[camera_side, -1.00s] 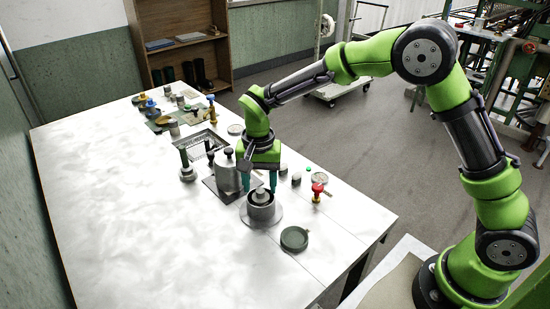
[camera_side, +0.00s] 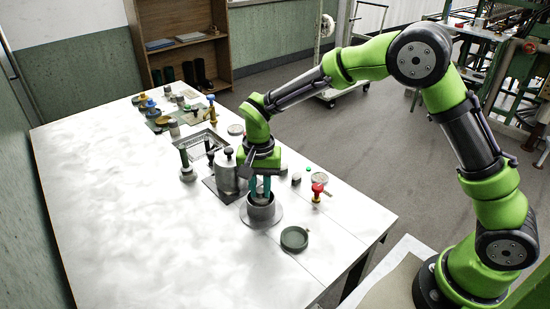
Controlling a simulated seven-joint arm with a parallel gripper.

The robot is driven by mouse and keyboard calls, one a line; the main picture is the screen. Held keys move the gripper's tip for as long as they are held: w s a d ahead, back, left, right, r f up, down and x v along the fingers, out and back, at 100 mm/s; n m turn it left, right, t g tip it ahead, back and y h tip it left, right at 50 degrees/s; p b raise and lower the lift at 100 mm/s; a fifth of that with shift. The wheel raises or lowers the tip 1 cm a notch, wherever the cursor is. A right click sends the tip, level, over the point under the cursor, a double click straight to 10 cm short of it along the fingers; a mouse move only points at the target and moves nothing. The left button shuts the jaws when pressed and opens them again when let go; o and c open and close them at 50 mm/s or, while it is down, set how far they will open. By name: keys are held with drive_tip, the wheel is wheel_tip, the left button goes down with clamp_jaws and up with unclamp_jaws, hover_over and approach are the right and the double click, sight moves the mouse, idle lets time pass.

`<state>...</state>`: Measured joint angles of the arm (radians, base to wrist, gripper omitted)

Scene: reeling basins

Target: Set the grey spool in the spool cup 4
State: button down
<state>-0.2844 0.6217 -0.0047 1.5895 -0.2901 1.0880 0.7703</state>
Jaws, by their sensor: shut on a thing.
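My gripper (camera_side: 260,192) points straight down over a grey metal cup (camera_side: 261,213) on a round flat base near the table's middle. Its two teal fingers are drawn close together, with their tips at the cup's mouth. They are shut on the grey spool, which is mostly hidden between the fingers and by the cup's rim. I cannot read any number on the cup, so I cannot tell which cup it is.
A metal canister (camera_side: 227,177) with a black knob stands close at the left. A dark green dish (camera_side: 294,239) lies in front right, and a red-topped piece (camera_side: 317,192) stands at the right. Small items crowd the far end. The table's left side is clear.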

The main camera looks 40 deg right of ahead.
sight(259, 191)
wheel_tip(259, 191, up, 10)
drive_tip(key=s+f, duration=0.7)
drive_tip(key=s, duration=0.5)
drive_tip(key=shift+f, duration=0.35)
drive_tip(key=shift+f, duration=0.75)
idle(1.4)
drive_tip(key=shift+f, duration=0.3)
drive_tip(key=shift+f, duration=0.35)
idle(0.9)
drive_tip(key=c, duration=0.9)
unclamp_jaws()
